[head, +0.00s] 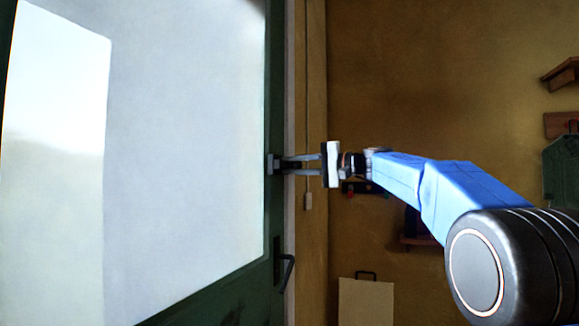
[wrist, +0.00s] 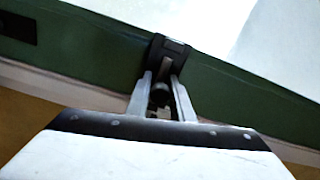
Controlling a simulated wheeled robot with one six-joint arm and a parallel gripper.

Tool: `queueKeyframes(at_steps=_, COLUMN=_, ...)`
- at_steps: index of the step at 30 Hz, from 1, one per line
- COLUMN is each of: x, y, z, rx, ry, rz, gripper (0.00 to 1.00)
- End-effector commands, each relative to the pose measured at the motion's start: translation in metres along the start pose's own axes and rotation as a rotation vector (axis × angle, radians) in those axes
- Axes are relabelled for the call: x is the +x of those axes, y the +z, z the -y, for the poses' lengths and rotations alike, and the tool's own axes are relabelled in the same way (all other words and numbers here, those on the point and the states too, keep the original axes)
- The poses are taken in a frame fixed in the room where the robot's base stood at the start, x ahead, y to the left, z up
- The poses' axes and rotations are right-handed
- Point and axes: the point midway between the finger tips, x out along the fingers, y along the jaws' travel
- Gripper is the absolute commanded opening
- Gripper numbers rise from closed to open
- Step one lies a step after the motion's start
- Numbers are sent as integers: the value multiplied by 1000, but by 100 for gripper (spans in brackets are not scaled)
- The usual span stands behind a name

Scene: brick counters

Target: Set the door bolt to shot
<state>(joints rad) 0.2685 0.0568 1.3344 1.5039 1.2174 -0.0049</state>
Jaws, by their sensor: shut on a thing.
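The door (head: 276,110) is green with a large pale glass pane and fills the left of the head view. The small dark door bolt (head: 272,163) sits on the door's right stile, near its edge. In the wrist view, the bolt (wrist: 168,52) is a dark block on the green stile, with a dark round knob (wrist: 159,95) between my fingers. My gripper (head: 284,163) reaches the bolt from the right and is shut on the knob; it also shows in the wrist view (wrist: 161,84). How far the bolt is slid cannot be told; the fingers partly hide it.
A dark door handle (head: 286,271) is below the bolt. A beige box or board (head: 366,302) stands at the bottom. The space above my arm is clear.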

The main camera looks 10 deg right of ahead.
Motion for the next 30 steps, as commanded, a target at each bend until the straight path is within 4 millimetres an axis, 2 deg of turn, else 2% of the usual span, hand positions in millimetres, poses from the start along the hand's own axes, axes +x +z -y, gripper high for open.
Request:
queueKeyframes(at_steps=2, x=0, y=-6, z=-2, rx=0, ry=0, rz=-1, gripper=0)
queueKeyframes(at_steps=10, x=0, y=-8, z=-2, rx=0, ry=0, rz=-4, gripper=0)
queueKeyframes(at_steps=11, x=0, y=-8, z=-2, rx=0, ry=0, rz=-4, gripper=28)
queueKeyframes(at_steps=12, x=0, y=-8, z=-2, rx=0, ry=0, rz=-4, gripper=38)
queueKeyframes(at_steps=13, x=0, y=-8, z=-2, rx=0, ry=0, rz=-4, gripper=39)
queueKeyframes(at_steps=23, x=-2, y=-7, z=-2, rx=0, ry=0, rz=-2, gripper=39)
queueKeyframes(at_steps=26, x=-10, y=-7, z=-2, rx=0, ry=1, rz=-2, gripper=39)
queueKeyframes(at_steps=30, x=-31, y=-7, z=-2, rx=0, ry=1, rz=-4, gripper=39)
